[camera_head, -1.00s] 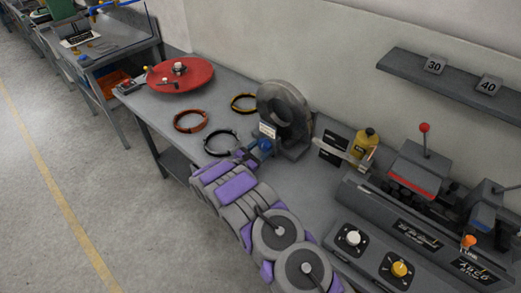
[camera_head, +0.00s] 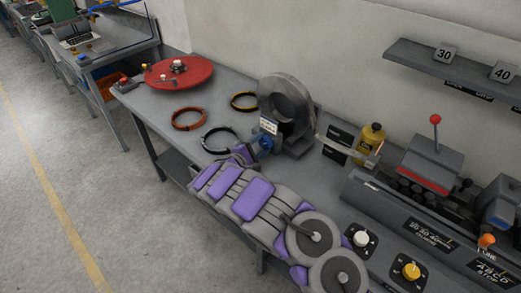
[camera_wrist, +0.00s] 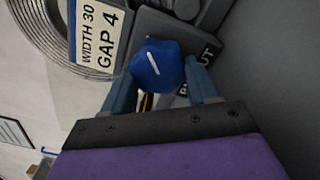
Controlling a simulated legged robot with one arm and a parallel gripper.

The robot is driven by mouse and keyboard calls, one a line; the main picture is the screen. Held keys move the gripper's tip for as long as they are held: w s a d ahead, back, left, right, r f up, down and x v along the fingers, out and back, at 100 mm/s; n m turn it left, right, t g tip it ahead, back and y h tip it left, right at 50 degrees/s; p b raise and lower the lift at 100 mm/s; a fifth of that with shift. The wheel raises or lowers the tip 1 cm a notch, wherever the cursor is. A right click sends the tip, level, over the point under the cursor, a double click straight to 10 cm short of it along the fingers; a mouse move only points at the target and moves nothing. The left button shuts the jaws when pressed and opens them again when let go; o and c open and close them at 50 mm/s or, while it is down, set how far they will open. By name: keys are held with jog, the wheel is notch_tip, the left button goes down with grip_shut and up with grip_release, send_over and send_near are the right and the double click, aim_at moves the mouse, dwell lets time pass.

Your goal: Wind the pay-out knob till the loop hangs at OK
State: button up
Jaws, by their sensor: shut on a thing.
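The blue pay-out knob (camera_wrist: 158,66) sits at the foot of the grey coil stand in the wrist view, with a white line on its face. My gripper (camera_wrist: 162,78) is shut on it, one finger on either side. The knob partly covers its "OUT" lettering. In the head view, the knob (camera_head: 265,143) is small beside my gripper (camera_head: 254,149). The grey strip coil (camera_head: 284,102) stands upright behind it. A pale band (camera_head: 340,146) runs right from near the coil toward the yellow bottle. I cannot make out an OK mark or how the loop hangs.
Orange (camera_head: 188,118) and black (camera_head: 219,139) rings lie left of my gripper. A yellow bottle (camera_head: 370,143) and a red-knobbed lever machine (camera_head: 428,165) stand to the right.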

jog(key=shift+m+b, duration=0.3)
jog(key=shift+m, duration=0.3)
jog(key=o, duration=1.1)
jog(key=shift+c, duration=0.2)
jog(key=shift+s+a, duration=0.1)
jog(key=shift+a, duration=0.05)
jog(key=p+v, duration=0.3)
jog(key=v, duration=1.4)
jog(key=shift+a+p, duration=0.1)
jog(key=shift+p, duration=0.3)
